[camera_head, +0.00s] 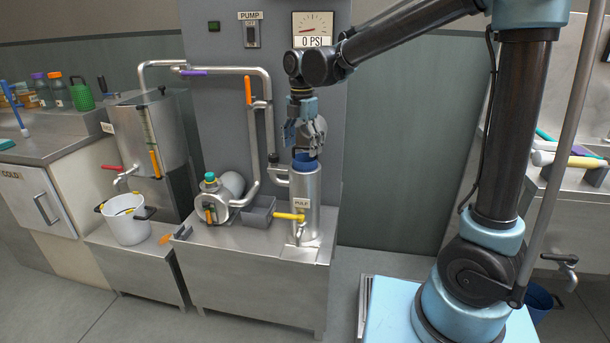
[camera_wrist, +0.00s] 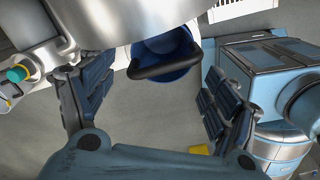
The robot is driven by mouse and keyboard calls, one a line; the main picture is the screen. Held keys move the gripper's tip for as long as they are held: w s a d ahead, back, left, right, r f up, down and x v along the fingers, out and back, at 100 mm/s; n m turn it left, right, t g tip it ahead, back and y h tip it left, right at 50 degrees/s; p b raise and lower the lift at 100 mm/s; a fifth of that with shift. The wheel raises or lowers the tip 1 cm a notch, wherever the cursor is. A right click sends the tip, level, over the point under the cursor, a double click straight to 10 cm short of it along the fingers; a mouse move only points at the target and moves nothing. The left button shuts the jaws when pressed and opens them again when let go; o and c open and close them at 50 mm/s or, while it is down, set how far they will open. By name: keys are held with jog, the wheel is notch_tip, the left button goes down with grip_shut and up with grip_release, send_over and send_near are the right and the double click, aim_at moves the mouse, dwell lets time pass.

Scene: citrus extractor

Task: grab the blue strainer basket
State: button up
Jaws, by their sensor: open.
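The blue strainer basket (camera_head: 305,161) sits in the top of the upright steel cylinder (camera_head: 305,185) labelled PULP, with its blue rim showing. My gripper (camera_head: 304,148) is above it, fingers pointing down and apart. In the wrist view a round blue basket (camera_wrist: 178,48) with a dark curved handle (camera_wrist: 165,64) appears beyond and between the spread fingers of my gripper (camera_wrist: 155,82). The fingers look apart from the handle, with nothing held. The lower part of the basket is hidden in the cylinder.
A yellow valve handle (camera_head: 288,216) and a grey open box (camera_head: 259,211) are beside the cylinder. A pump (camera_head: 213,196) and steel pipes (camera_head: 262,110) stand to the left. A white pot (camera_head: 127,219) is farther left. A grey panel rises close behind.

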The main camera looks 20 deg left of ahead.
aim_at(303, 159)
jog(key=shift+w+d+f, duration=0.1)
jog(key=shift+d+f, duration=0.05)
jog(key=shift+f, duration=2.45)
jog(key=c, duration=1.5)
